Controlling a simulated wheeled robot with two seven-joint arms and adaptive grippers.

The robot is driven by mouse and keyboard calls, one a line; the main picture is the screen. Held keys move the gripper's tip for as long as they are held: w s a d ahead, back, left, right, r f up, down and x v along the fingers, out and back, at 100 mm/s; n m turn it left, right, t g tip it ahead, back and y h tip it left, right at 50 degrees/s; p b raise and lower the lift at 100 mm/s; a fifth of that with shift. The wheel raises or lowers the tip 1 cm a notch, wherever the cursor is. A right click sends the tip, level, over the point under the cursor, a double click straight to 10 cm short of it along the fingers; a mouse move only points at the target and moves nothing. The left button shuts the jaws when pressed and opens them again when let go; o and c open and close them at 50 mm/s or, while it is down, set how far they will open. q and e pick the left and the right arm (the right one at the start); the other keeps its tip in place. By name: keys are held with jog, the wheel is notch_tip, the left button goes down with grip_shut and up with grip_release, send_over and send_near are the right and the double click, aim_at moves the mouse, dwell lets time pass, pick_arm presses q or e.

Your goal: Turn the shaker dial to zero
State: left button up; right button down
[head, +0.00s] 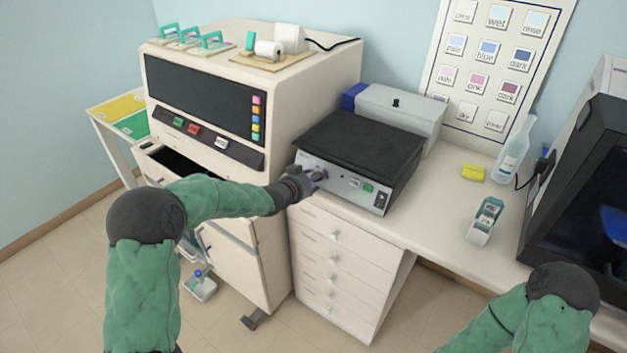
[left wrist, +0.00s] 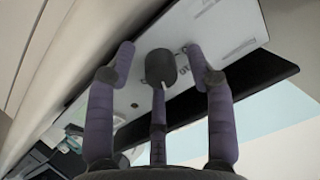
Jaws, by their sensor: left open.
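The shaker (head: 341,180) is a grey box with a flat black top, standing on the white counter. Its front panel carries small green and red marks and a switch. The dial (left wrist: 160,68) is a dark round knob with a white pointer mark, seen in the left wrist view. My left gripper (head: 318,175) is at the left part of the shaker's front panel and covers the dial in the head view. Its dark purple fingers are spread open on either side of the dial, with visible gaps. My right gripper is out of view; only my right arm shows at the lower right.
A grey box (head: 400,112) stands behind the shaker. A large cream machine (head: 320,75) is close on the left. A yellow block (head: 473,173), a bottle (head: 514,150) and a small dispenser (head: 485,222) stand to the right. White drawers (head: 335,262) are below the counter.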

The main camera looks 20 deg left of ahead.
pick_arm(q)
grip_shut()
